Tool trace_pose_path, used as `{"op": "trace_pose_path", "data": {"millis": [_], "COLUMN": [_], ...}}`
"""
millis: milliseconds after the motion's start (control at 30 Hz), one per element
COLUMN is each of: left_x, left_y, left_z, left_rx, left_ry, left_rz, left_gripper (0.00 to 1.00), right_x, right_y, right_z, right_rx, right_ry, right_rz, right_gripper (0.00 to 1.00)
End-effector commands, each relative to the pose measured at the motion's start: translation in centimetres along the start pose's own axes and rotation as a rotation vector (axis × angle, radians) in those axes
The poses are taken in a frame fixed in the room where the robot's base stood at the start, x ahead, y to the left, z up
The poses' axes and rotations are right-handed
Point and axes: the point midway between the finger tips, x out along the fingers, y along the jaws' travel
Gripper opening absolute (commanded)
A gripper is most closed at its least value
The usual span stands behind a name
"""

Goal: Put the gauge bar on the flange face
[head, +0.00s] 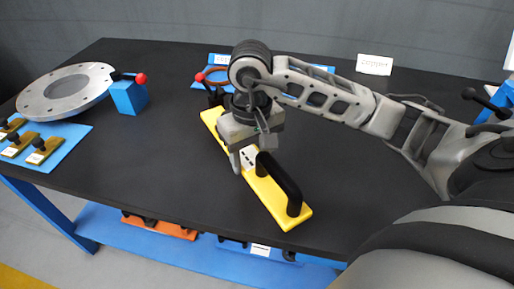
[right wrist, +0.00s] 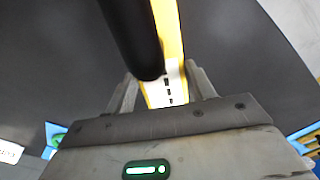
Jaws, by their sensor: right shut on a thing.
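The gauge bar (head: 292,214) is a long yellow bar with black handles, lying along the black table in the head view. It runs between the fingers in the right wrist view (right wrist: 167,22), where a white marked patch and a black handle show. My right gripper (head: 244,162) points down at the bar's middle and is shut on it, a finger on each side. I cannot tell whether the bar touches the table. The flange face (head: 36,102) is the flat top of a grey metal ring at the left, apart from the bar. My left gripper is out of view.
A blue block (head: 128,98) with a red-knobbed lever stands beside the flange. A blue mat (head: 62,150) with small yellow handled pieces lies in front of it. Blue fixtures (head: 220,60) stand behind the bar. The table (head: 165,155) is clear between bar and flange.

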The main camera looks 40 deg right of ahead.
Motion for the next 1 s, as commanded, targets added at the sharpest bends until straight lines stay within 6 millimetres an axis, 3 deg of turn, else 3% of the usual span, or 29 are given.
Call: {"op": "trace_pose_path", "data": {"millis": [100, 300, 600, 1000], "left_x": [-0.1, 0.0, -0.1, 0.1], "left_y": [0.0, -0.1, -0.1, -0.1], "left_z": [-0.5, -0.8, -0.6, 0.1], "left_rx": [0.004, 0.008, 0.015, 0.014], "left_ry": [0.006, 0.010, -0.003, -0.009], "left_rz": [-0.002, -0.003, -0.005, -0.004], "left_gripper": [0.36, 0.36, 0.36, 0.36], "right_x": [-0.2, -0.1, 3.1, 3.8], "right_y": [1.7, 3.0, 3.0, 3.0], "right_z": [-1.8, -3.1, -3.1, -3.1], "right_rx": [0.004, -0.001, -0.002, -0.002], "right_ry": [0.003, 0.003, 0.001, 0.004], "right_rz": [-0.002, -0.003, -0.004, -0.002], "right_gripper": [0.07, 0.07, 0.07, 0.07]}}
